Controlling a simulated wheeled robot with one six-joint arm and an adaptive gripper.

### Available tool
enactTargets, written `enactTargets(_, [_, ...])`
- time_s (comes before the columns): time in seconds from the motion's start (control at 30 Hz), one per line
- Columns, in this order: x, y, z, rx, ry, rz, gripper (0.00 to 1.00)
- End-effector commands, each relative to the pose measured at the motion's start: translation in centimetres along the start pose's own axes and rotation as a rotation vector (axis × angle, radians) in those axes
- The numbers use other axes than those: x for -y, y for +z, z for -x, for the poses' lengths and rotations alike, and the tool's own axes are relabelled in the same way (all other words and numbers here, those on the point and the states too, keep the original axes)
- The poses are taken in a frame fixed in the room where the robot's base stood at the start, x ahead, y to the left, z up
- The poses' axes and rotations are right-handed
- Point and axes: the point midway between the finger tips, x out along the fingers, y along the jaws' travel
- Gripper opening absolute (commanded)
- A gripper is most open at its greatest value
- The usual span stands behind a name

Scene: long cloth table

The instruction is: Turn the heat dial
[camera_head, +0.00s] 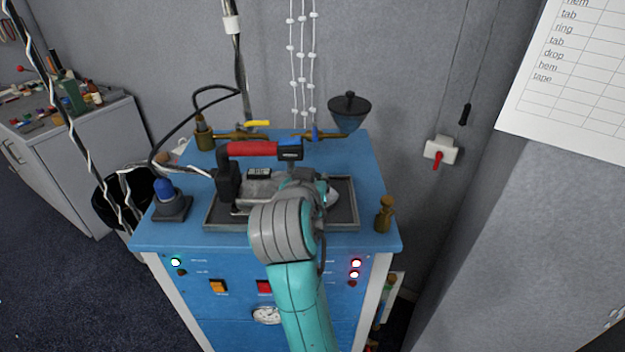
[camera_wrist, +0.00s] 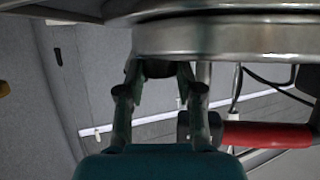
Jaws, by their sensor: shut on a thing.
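The iron has a red handle (camera_head: 252,148) and a grey metal body (camera_head: 262,187), and it rests on a dark tray (camera_head: 345,205) on the blue cabinet. The handle also shows at the right of the wrist view (camera_wrist: 265,134). My gripper (camera_wrist: 160,76) has its two fingers closed on either side of a small dark round knob (camera_wrist: 158,68), which looks like the heat dial, against the rounded metal body. In the head view my arm and wrist cover the dial and the fingertips. The dial's markings and setting cannot be read.
A brass valve post (camera_head: 384,214) stands right of the tray, and a blue-topped knob (camera_head: 164,188) stands left. Brass pipework with a yellow lever (camera_head: 257,124) and a dark funnel (camera_head: 349,112) lie behind. Black cables loop at the left. The cabinet front has lights and switches.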

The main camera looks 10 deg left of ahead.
Motion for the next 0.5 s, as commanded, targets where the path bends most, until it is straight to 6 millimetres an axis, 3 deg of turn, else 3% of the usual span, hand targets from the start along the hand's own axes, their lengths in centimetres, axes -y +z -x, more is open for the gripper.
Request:
enactTargets(0.37, [0.03, 0.05, -0.01, 0.001, 0.003, -0.001, 0.01])
enactTargets(0.4, [0.03, 0.04, -0.01, 0.001, 0.003, -0.001, 0.41])
enactTargets(0.5, [0.03, 0.04, -0.01, 0.0, 0.003, -0.001, 0.61])
